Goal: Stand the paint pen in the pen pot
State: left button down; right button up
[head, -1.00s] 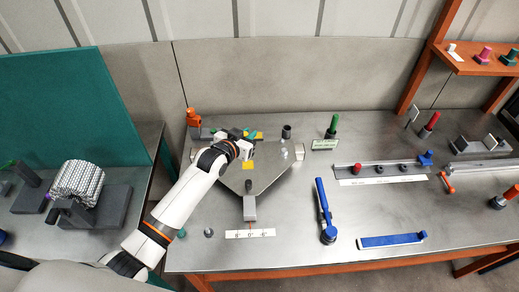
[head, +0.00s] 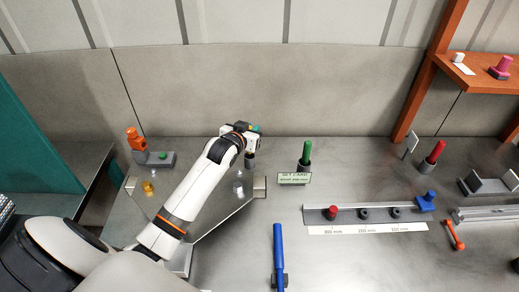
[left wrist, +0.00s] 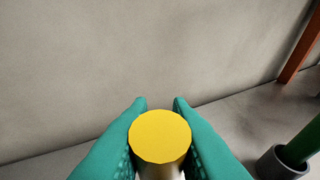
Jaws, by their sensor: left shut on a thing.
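My left gripper (head: 254,131) is shut on the paint pen, above the back part of the bench. In the left wrist view its teal fingers (left wrist: 160,120) close on both sides of the pen (left wrist: 160,137), which shows a round yellow end and a silvery body below it. In the head view the pen is mostly hidden by the gripper. A dark pot (head: 249,161), which looks like the pen pot, stands just below the gripper in the picture. Its mouth is covered, so I cannot tell whether the pen is inside. My right gripper is not in view.
A green pen in a dark holder (head: 306,162) stands to the right, behind a set card (head: 294,179); the holder also shows in the left wrist view (left wrist: 284,164). A rail (head: 350,214) and blue tool (head: 278,255) lie nearer.

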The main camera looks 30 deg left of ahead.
pick_arm(q)
notch_tip(320, 180, down, 5)
jog(key=shift+f, duration=0.45)
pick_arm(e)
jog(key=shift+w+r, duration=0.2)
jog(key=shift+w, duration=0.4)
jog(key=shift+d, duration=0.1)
pick_arm(q)
jog(key=shift+f, duration=0.2)
jog(key=c, duration=1.3)
grip_release()
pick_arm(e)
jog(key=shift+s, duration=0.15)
